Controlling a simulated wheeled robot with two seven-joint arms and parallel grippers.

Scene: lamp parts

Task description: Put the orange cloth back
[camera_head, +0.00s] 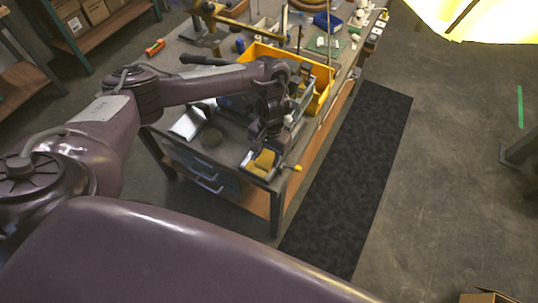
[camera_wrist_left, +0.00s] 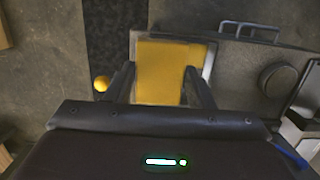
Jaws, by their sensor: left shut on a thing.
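The orange cloth (camera_head: 264,159) is at the near right corner of the workbench, in or just above a small light-rimmed tray (camera_head: 247,160). In the left wrist view the cloth (camera_wrist_left: 165,62) is a flat yellow-orange piece lying between my two fingers, and the tray's pale rim (camera_wrist_left: 210,58) shows around it. My left gripper (camera_head: 262,141) points down over the tray and is shut on the cloth. I cannot tell whether the cloth touches the tray floor. My right gripper is in neither view.
A yellow bin (camera_head: 321,92) with dark items stands behind my gripper on the workbench (camera_head: 222,139). A yellow knob (camera_head: 298,168) sticks out at the bench edge, and a round dark disc (camera_head: 212,137) lies to the left. A dark mat (camera_head: 345,180) covers the floor right of the bench.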

